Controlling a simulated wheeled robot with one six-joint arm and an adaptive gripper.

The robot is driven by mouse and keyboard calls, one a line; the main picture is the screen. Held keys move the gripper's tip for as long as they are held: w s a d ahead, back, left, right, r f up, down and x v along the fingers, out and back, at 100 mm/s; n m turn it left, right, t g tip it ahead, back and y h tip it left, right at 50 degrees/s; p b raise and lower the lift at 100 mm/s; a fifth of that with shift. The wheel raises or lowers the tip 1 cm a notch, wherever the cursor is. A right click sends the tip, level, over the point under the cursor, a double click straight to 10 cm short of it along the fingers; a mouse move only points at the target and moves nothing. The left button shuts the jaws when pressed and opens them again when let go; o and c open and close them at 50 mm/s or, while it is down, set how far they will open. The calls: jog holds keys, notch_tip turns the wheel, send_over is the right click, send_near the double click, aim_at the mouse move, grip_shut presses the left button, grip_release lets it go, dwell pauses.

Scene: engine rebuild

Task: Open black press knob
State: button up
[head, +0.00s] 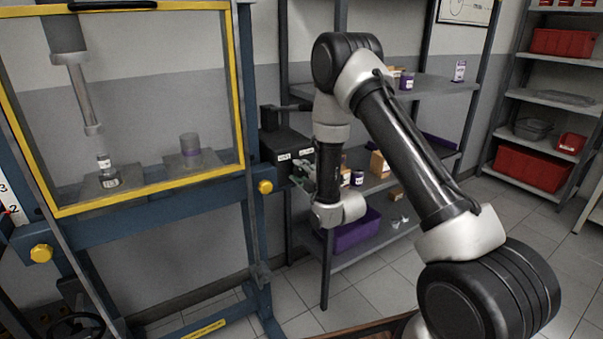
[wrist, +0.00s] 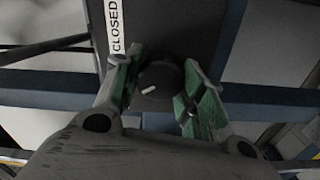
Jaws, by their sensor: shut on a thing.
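The black press knob (wrist: 160,78) is round with a short white mark and sits between the green-padded fingers of my gripper (wrist: 157,88) in the wrist view. My gripper is shut on the knob. A white label reading CLOSED (wrist: 117,26) is just above and left of it. In the head view, my gripper (head: 304,172) reaches the front of a black control box (head: 284,143) with small white labels on the right side of the blue press (head: 252,215). The knob cannot be made out there.
A grey shelf (head: 440,85) with boxes and a purple bin (head: 352,232) stands behind my arm. Red bins (head: 535,168) are at right.

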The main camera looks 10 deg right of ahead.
dwell(0.4)
jog(key=o, duration=1)
jog(key=v, duration=1.2)
